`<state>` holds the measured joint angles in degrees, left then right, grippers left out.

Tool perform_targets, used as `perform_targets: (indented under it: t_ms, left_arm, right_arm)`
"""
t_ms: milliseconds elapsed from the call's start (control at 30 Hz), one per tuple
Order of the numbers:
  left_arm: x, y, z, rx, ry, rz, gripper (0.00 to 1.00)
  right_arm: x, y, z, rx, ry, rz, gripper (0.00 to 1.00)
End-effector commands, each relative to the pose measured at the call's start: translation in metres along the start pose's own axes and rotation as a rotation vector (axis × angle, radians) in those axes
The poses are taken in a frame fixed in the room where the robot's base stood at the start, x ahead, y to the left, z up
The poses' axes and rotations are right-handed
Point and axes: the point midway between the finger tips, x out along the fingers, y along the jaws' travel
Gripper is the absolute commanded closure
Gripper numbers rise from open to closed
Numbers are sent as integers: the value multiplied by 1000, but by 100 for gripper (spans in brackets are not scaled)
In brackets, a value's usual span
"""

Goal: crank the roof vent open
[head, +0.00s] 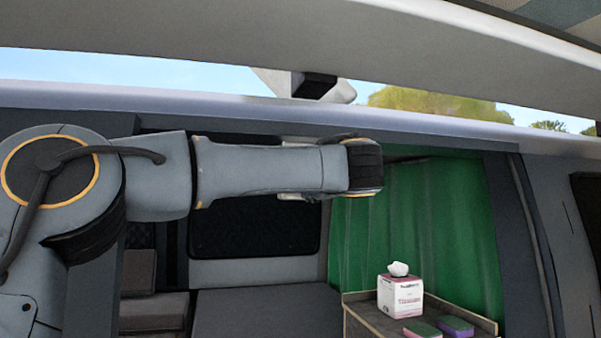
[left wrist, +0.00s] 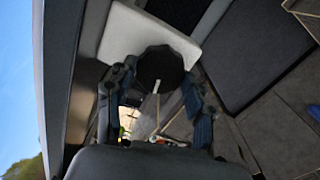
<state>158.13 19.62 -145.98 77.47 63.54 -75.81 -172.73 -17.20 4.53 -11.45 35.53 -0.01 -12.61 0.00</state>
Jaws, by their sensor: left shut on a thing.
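My left arm reaches in from the left of the head view, and its wrist end is just under the van's roof edge. In the left wrist view my left gripper (left wrist: 157,88) has its two fingers on either side of a round black knob (left wrist: 160,66), and it is shut on it. A thin pale rod (left wrist: 157,99) shows below the knob, between the fingers. A white panel (left wrist: 122,32) lies behind the knob; I cannot tell whether it is part of the roof vent. The vent's opening is not clearly visible. My right gripper is in neither view.
A white tissue box (head: 400,295) stands on a small shelf (head: 362,310) at the lower right, beside green and purple sponges (head: 437,327). A green curtain (head: 430,220) hangs behind it. The raised tailgate (head: 400,45) spans the top of the head view.

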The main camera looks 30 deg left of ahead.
Motion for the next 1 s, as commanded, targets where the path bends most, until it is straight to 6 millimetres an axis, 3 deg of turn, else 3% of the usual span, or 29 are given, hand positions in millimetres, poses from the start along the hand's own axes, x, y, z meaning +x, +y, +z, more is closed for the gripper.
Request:
perform_targets:
  t_ms: [67,100,200,500,633,767,1000]
  left_arm:
    - [0,6,-1,-6,1,11,79]
    - [0,6,-1,-7,1,11,43]
    - [0,6,-1,-6,1,10,23]
    - [0,2,0,-3,0,4,23]
    - [-7,2,0,-3,-1,3,23]
    - [-27,2,0,-3,-3,3,23]
    - [-80,3,-2,-4,-3,6,23]
  right_arm:
    - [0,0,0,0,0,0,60]
    - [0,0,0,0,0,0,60]
    - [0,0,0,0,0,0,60]
    - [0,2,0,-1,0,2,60]
    - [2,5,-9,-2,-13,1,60]
    - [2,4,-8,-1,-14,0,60]
    - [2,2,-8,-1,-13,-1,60]
